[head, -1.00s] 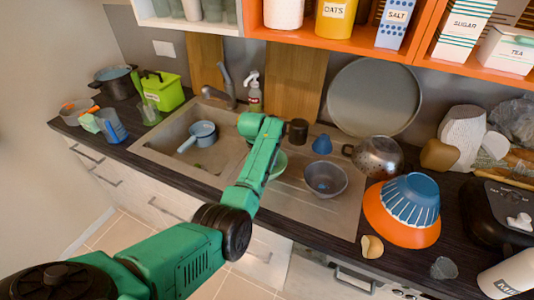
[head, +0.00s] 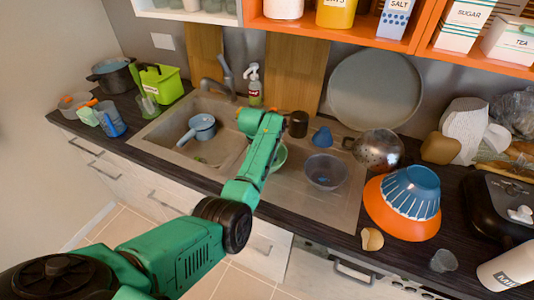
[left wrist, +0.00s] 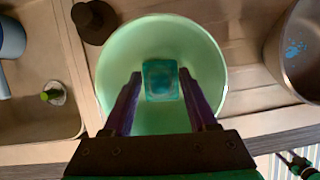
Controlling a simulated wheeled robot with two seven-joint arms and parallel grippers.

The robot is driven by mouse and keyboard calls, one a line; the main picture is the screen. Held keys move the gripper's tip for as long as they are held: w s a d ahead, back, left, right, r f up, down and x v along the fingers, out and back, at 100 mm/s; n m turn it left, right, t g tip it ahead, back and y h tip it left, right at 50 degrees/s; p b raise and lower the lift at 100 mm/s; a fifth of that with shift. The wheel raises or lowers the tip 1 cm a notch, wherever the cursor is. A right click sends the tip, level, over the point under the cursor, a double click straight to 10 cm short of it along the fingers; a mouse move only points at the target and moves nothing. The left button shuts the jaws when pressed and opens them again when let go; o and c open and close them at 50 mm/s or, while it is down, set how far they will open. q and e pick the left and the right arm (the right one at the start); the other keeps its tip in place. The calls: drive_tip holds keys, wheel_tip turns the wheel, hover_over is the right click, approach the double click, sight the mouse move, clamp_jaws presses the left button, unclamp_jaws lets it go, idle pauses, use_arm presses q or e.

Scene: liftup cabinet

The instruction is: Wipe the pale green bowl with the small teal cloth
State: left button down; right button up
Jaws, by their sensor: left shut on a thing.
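The pale green bowl (head: 280,158) stands by the sink's drainboard, mostly hidden behind my left arm in the head view. In the left wrist view the bowl (left wrist: 112,72) is seen from above, upright, with its open inside facing me. My left gripper (left wrist: 160,76) is over the bowl, its fingers on either side of the small teal cloth (left wrist: 160,82). It is shut on the cloth, which appears within the bowl's outline. I cannot tell whether the cloth touches the bowl's inner surface.
A grey bowl (head: 325,171) stands to the right on the drainboard, with a colander (head: 378,150) behind it. A dark cup (head: 298,124) and a small blue item (head: 322,137) stand behind the bowl. The sink (head: 178,150) on the left holds a blue pot (head: 201,128).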

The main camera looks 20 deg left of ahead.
use_arm(q)
drive_tip(key=shift+f+b, duration=0.35)
drive_tip(key=shift+f, duration=0.3)
idle(0.4)
drive_tip(key=shift+a, duration=0.1)
drive_tip(key=shift+w+a, duration=0.1)
drive_tip(key=shift+a, duration=0.65)
drive_tip(key=shift+s+d+p, duration=0.2)
drive_tip(key=shift+d+p, duration=0.35)
drive_tip(key=shift+d, duration=0.15)
drive_tip(key=shift+s+d+p, duration=0.15)
drive_tip(key=shift+d+p, duration=0.25)
drive_tip(key=shift+d, duration=0.65)
drive_tip(key=shift+a, duration=0.5)
drive_tip(key=shift+w+a+b, duration=0.2)
drive_tip(key=shift+a, duration=0.45)
drive_tip(key=shift+w+a+b, duration=0.15)
drive_tip(key=shift+w+a, duration=0.05)
drive_tip(key=shift+a, duration=0.45)
